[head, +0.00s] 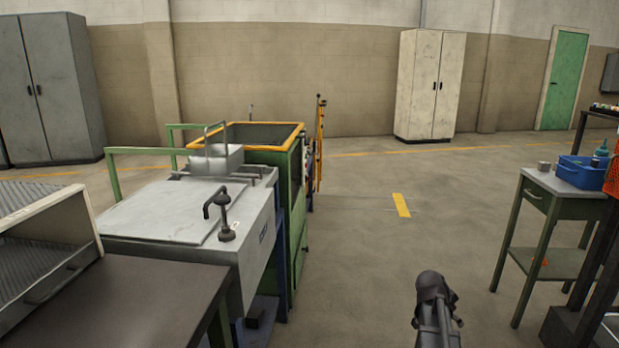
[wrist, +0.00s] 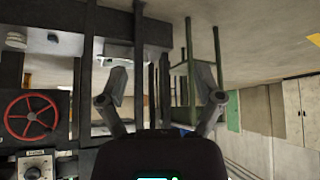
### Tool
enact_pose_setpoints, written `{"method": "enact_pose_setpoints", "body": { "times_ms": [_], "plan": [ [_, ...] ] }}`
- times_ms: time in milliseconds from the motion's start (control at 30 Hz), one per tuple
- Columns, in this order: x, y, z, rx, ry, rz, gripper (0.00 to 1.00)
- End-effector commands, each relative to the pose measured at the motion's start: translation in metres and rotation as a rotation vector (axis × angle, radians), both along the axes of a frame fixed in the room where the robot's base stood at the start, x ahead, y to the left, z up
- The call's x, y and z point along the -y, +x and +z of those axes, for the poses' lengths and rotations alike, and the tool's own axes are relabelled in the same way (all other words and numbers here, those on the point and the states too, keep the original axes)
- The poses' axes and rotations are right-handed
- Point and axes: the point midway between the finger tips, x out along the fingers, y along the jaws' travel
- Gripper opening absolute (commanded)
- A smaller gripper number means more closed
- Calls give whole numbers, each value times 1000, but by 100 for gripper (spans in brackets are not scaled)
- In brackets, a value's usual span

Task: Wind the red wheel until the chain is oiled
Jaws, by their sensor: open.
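The red wheel (wrist: 31,116) shows at the left edge of the wrist view, a spoked ring on a dark panel. My gripper (wrist: 161,84) is open and empty in the middle of that view, with its two fingers spread apart. The wheel lies well to the left of the fingers, and nothing touches it. In the head view, a dark end part of my arm rises from the bottom edge over bare floor. The wheel is not visible in the head view. I cannot make out a chain in either view.
A dial (wrist: 34,171) sits below the wheel. A grey machine (head: 170,215) and green-framed tank (head: 297,190) stand left in the head view. A side table (head: 540,180) with a blue bin (head: 585,173) stands right. The floor between is open. Cabinets (head: 430,85) line the wall.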

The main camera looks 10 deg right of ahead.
Motion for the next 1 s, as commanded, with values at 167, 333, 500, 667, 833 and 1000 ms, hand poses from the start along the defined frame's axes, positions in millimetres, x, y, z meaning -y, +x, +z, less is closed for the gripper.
{"method": "enact_pose_setpoints", "body": {
  "times_ms": [167,333,500,667,833,1000],
  "plan": [
    [-74,11,-10,-99,88,203,84],
    [-141,15,-19,-190,167,408,84],
    [-208,12,-26,-276,242,623,84],
    [-268,2,-31,-353,308,835,84],
    [-324,-12,-34,-422,369,1047,84],
    [-363,-26,-35,-469,411,1208,84]
  ]
}}
